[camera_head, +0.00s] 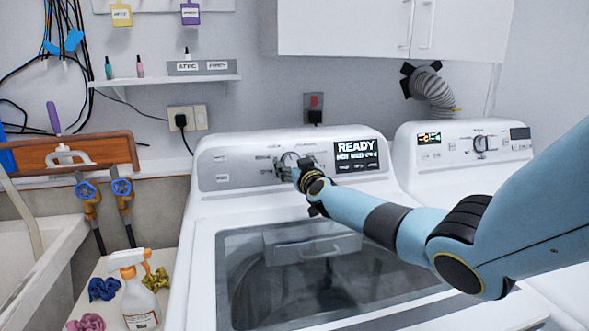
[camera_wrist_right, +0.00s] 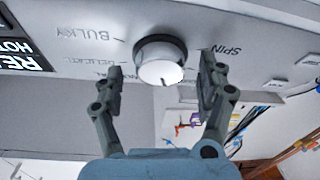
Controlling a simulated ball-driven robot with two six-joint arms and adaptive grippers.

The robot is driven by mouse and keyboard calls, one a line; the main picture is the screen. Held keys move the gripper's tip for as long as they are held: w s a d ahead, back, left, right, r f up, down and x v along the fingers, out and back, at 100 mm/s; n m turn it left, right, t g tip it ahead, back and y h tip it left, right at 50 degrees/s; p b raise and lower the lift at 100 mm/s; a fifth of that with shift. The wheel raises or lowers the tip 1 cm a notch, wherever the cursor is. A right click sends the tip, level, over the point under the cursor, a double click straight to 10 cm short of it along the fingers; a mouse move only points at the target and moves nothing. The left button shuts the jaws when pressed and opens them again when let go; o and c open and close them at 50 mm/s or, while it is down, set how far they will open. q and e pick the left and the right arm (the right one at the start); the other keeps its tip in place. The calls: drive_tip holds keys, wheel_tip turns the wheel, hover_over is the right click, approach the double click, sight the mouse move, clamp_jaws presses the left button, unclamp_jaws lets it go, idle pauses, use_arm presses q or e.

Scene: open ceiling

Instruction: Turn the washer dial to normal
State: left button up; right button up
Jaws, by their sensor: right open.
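The washer (camera_head: 230,215) is white with a grey top panel and a glass lid. Its round silver dial (camera_wrist_right: 160,60) is on the panel and shows in the head view (camera_head: 290,158) partly behind my right gripper. In the wrist view, BULKY, DELICATE and SPIN labels surround the dial; another label is partly hidden by a finger. A small dark mark shows on the dial's lower edge in that view. My right gripper (camera_wrist_right: 160,82) is open, its fingertips just short of the dial, one toward each side, with visible gaps. It is also in the head view (camera_head: 283,169). My left gripper is not in view.
The washer's display (camera_head: 356,155) reads READY. A second machine (camera_head: 450,160) with its own dial (camera_head: 482,144) stands to the right. A shelf (camera_head: 170,81) hangs above.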

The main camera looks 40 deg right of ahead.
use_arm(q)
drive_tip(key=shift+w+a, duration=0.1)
use_arm(e)
drive_tip(key=shift+c, duration=0.3)
drive_tip(key=c, duration=1.1)
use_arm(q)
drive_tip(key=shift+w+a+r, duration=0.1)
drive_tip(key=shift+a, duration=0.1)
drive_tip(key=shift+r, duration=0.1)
use_arm(e)
drive_tip(key=m+h+p, duration=0.1)
drive_tip(key=m, duration=0.1)
drive_tip(key=m+g+h+p, duration=0.1)
drive_tip(key=m+p, duration=0.1)
drive_tip(key=m, duration=0.1)
drive_tip(key=shift+a+r, duration=0.15)
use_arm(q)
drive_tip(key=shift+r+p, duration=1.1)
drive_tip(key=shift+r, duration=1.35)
use_arm(e)
drive_tip(key=shift+m+g+h, duration=0.4)
drive_tip(key=shift+m+g, duration=0.1)
drive_tip(key=shift+m, duration=1.05)
drive_tip(key=shift+m+g+h, duration=0.4)
drive_tip(key=shift+m+g, duration=0.1)
drive_tip(key=shift+m, duration=1.05)
